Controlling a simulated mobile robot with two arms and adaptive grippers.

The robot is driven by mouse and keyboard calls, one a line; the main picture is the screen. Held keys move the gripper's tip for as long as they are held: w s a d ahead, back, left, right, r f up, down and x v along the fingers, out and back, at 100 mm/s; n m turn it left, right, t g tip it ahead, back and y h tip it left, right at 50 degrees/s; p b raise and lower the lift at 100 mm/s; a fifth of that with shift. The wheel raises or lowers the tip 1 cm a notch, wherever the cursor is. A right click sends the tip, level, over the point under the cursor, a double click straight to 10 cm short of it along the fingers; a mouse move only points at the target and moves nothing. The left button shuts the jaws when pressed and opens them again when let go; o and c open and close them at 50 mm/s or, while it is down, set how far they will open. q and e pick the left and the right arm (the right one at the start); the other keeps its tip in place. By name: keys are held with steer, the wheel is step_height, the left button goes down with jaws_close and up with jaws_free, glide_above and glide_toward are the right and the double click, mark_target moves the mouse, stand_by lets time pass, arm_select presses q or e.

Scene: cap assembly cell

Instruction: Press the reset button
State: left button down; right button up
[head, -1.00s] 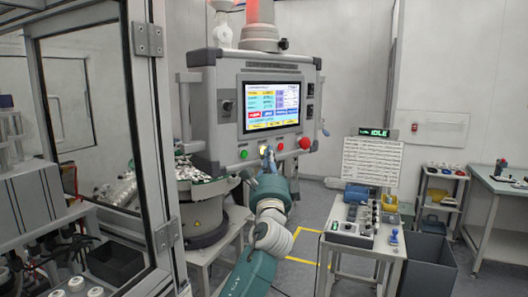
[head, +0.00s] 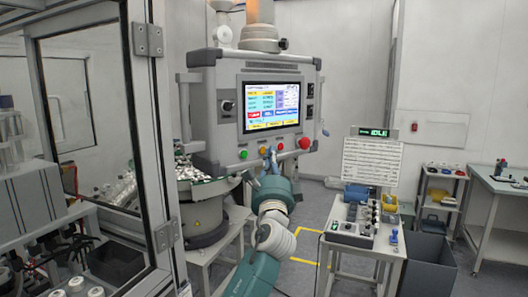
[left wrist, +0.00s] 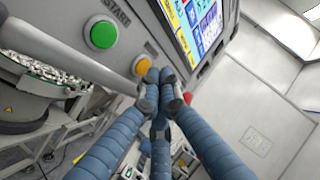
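The control panel (head: 225,135) carries a row of buttons under its screen (head: 270,105). The row has a green button (head: 244,154), a yellow button (head: 264,150), a small red button (head: 281,147) and a large red knob (head: 305,143). My left gripper (head: 270,155) is just below and right of the yellow button. In the left wrist view, my blue fingers (left wrist: 163,80) are drawn together, empty, with tips beside the yellow button (left wrist: 142,66); I cannot tell whether they touch the panel. The green button (left wrist: 103,34) there is labelled START. No reset label is readable. My right gripper is out of view.
A parts bowl (head: 203,190) stands below left of the panel. A glass-walled cabinet (head: 150,130) fills the left side. Open floor lies between.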

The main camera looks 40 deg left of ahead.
arm_select(q)
steer(key=shift+d, duration=0.1)
steer(key=d, duration=0.2)
steer(key=s+d, duration=0.1)
steer(key=d, duration=0.2)
steer(key=shift+s+d, duration=0.2)
steer(key=shift+d, duration=0.15)
stand_by(0.5)
steer(key=shift+f, duration=0.15)
